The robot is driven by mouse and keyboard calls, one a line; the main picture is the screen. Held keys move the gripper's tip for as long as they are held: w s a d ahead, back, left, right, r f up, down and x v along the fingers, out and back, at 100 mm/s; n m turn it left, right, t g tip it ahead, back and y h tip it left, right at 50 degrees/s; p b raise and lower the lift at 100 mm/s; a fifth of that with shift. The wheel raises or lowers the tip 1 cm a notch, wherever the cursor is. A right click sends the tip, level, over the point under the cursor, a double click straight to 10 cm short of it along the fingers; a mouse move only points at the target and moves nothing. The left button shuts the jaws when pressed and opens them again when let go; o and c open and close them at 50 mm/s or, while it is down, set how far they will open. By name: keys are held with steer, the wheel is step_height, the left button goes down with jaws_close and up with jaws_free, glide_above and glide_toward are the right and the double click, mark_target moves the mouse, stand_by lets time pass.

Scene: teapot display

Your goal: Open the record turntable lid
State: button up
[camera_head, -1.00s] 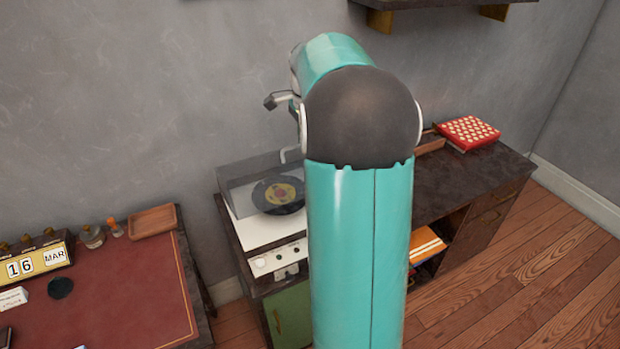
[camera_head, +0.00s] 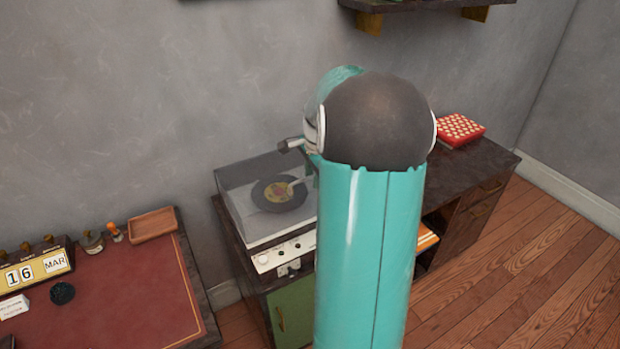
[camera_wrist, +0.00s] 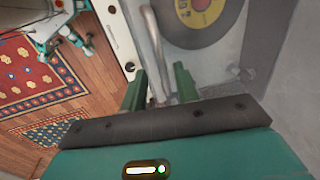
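The record turntable (camera_head: 270,258) stands on the cabinet, left of my arm in the head view. Its see-through grey lid (camera_head: 238,188) appears down over the deck. A black record (camera_head: 275,205) with a yellow label shows through it. In the wrist view, the record (camera_wrist: 215,32) is at the top, beyond my gripper. My gripper (camera_wrist: 160,84) has its two green fingers apart. A pale bar (camera_wrist: 154,50) lies just beyond the gap between them; I cannot tell whether they touch it. My arm hides the gripper and the turntable's right side in the head view.
A red desk (camera_head: 130,285) with a calendar (camera_head: 38,268) and wooden tray (camera_head: 152,226) stands at left. A red patterned box (camera_head: 460,130) sits on the cabinet's right end. A wall shelf (camera_head: 425,5) hangs above. Wooden floor (camera_head: 510,255) is clear at right.

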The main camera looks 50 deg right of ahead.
steer(key=shift+s+d+f, duration=0.1)
steer(key=shift+d+f, duration=0.05)
steer(key=shift+d, duration=0.05)
steer(key=shift+a, duration=0.15)
